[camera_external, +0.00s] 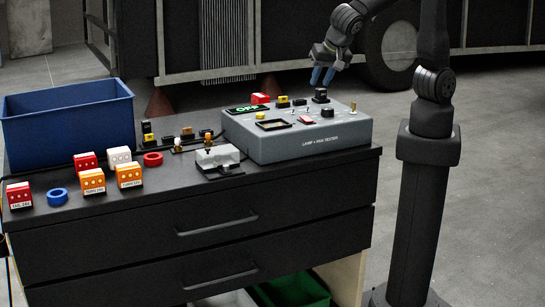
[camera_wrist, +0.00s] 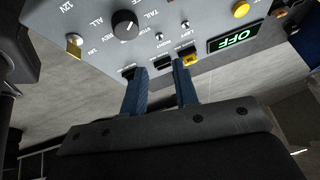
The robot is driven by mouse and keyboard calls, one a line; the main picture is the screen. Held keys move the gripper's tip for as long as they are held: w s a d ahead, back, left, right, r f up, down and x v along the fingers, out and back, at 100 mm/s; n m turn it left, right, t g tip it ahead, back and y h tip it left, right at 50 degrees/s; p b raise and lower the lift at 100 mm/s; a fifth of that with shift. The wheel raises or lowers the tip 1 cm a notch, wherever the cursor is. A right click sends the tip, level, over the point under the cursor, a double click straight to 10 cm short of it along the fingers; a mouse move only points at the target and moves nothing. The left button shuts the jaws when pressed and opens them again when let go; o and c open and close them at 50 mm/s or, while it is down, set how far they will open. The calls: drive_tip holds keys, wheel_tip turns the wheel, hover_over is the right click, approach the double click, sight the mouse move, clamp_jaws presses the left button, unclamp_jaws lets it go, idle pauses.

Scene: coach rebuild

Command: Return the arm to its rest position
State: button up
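My gripper (camera_external: 322,79) is above the back right of the grey lamp and fuse tester (camera_external: 310,145), pointing down with its blue fingers apart. In the wrist view, the fingers of my gripper (camera_wrist: 160,72) are spread with nothing held between them. The tester panel (camera_wrist: 165,38) lies beyond the fingertips, with a black knob (camera_wrist: 125,25), a yellow button (camera_wrist: 241,9) and a green display reading OFF (camera_wrist: 232,37). Whether the fingertips touch anything on the panel cannot be told. My arm is bent over from its column at the right.
The tester stands on a black drawer bench (camera_external: 210,195). A blue bin (camera_external: 70,115) is at its back left. Several red, white and orange blocks, a red ring (camera_external: 153,159) and a blue ring (camera_external: 57,197) lie at left. A vehicle wheel (camera_external: 397,55) stands behind my arm.

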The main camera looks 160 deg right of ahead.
sight(307, 111)
drive_tip(key=x, duration=1)
drive_tip(key=shift+s+f, duration=0.1)
drive_tip(key=v, duration=1.7)
drive_tip(key=x, duration=1.7)
drive_tip(key=shift+s+d+r+t+y, duration=0.1)
drive_tip(key=shift+s+d+t+y, duration=0.15)
drive_tip(key=shift+t+y, duration=0.45)
drive_tip(key=shift+s+d+r+t+y, duration=0.2)
drive_tip(key=shift+d+t+y, duration=0.1)
drive_tip(key=shift+t+y, duration=0.35)
drive_tip(key=shift+s+d+t+y, duration=0.15)
drive_tip(key=shift+t+y, duration=0.35)
drive_tip(key=shift+y, duration=0.05)
drive_tip(key=shift+s+d+t+y, duration=0.15)
drive_tip(key=shift+t+y, duration=0.3)
drive_tip(key=shift+y, duration=0.05)
drive_tip(key=t, duration=0.1)
drive_tip(key=y, duration=0.1)
drive_tip(key=t+y, duration=0.1)
drive_tip(key=shift+s+d+f+t, duration=0.25)
drive_tip(key=shift+s+d+t, duration=0.05)
drive_tip(key=shift+s+d, duration=0.1)
drive_tip(key=v, duration=0.9)
drive_tip(key=shift+w, duration=0.2)
